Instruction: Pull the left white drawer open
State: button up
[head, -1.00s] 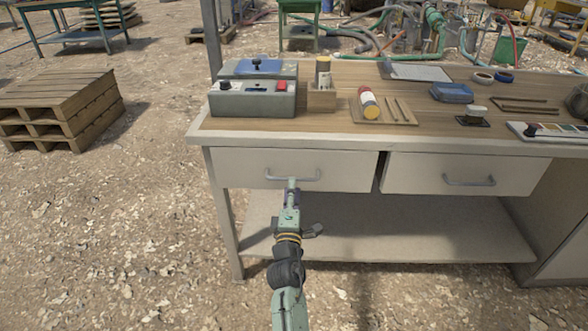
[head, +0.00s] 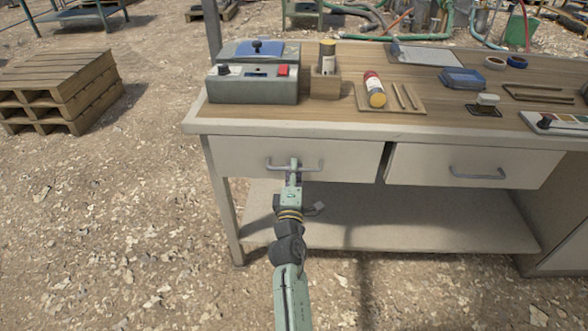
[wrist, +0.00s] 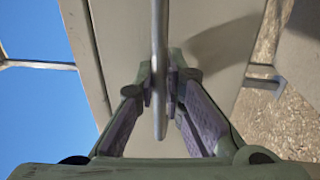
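The left white drawer (head: 340,158) sits under the worktop and looks closed, its front close to flush with the desk. Its grey bar handle (head: 314,168) is at the middle of the front. My gripper (head: 294,165) is at the handle, reaching it from the front. In the wrist view the handle (wrist: 159,35) runs upright between the two fingers of my gripper (wrist: 160,85), with the pads close against both sides. The fingers look shut on it.
The right white drawer (head: 450,166) is beside it, closed, with its own handle. A lower shelf (head: 400,225) is below. Wooden pallets (head: 60,85) are at left. The ground in front is open.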

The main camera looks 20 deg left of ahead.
grip_shut()
dwell(0.3)
